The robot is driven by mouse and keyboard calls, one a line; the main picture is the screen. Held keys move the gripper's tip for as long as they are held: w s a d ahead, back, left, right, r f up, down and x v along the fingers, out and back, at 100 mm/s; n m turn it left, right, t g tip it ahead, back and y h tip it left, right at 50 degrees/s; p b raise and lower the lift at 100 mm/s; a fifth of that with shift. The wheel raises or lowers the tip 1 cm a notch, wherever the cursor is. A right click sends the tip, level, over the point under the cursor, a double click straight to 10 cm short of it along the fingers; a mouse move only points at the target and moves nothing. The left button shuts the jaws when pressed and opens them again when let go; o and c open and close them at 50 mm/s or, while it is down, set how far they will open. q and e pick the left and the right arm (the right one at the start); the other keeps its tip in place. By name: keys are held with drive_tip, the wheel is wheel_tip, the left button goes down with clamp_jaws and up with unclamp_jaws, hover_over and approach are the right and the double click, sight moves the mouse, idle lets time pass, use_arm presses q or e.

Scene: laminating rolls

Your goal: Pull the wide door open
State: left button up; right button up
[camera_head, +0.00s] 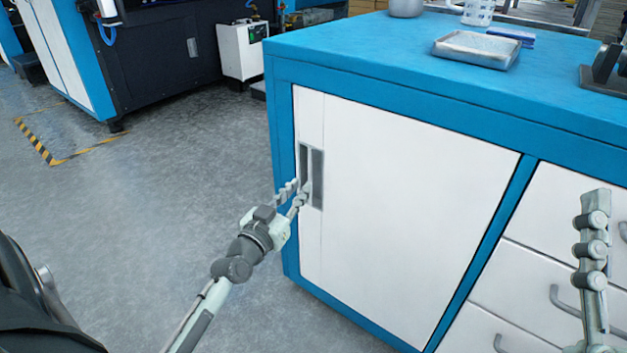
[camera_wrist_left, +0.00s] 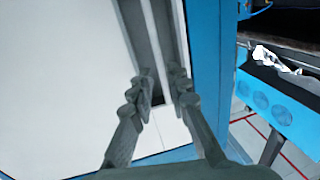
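The wide door (camera_head: 420,190) is a flat white panel on the blue-framed cabinet, and it looks closed. It also fills the left of the left wrist view (camera_wrist_left: 60,80). Its upright grey recessed handle (camera_head: 317,168) is near the left edge. My left gripper (camera_head: 296,188) is at the handle, its fingers apart. In the left wrist view its fingers (camera_wrist_left: 162,85) stand on either side of a narrow light strip between grey bands; I cannot tell whether they touch it. My right gripper (camera_head: 607,225) is in front of the drawers, partly cut off by the picture edge.
Drawers (camera_head: 540,280) with bar handles are right of the door. The blue cabinet top (camera_head: 370,50) carries a metal tray (camera_head: 477,49) and other items. The grey floor (camera_head: 170,190) left of the cabinet is clear. A dark machine (camera_head: 150,60) stands farther back.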

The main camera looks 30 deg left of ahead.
sight(309, 177)
use_arm(q)
drive_tip(key=w, duration=0.4)
drive_tip(key=shift+w+a, duration=0.3)
drive_tip(key=shift+w, duration=0.1)
drive_tip(key=shift+f, duration=0.1)
clamp_jaws()
